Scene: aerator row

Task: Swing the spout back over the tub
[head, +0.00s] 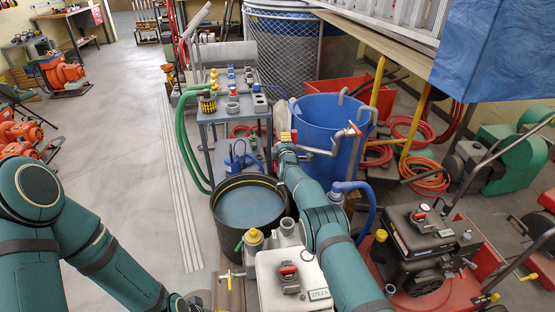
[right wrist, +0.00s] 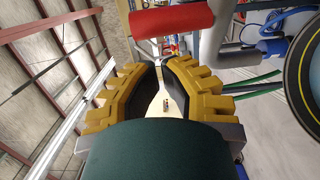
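A pale metal spout pipe (head: 320,152) runs across the front of the blue barrel (head: 318,112). A red piece (head: 294,135) shows near its left end, beside my right gripper (head: 287,137). In the right wrist view a red cylinder (right wrist: 172,20) lies just beyond my right gripper's yellow fingers (right wrist: 160,65). The fingers stand apart and I see no grip on it. The black tub (head: 222,222) with water sits nearer, left of my right arm; its rim shows in the right wrist view (right wrist: 290,80). My left gripper (head: 188,302) is at the bottom edge, mostly cut off.
A grey cart (head: 232,113) with bottles and fittings stands behind the tub, with green hoses (head: 187,140) on its left. A white unit (head: 292,278) and a red-based machine (head: 425,250) stand in front and to the right. Floor at left is open.

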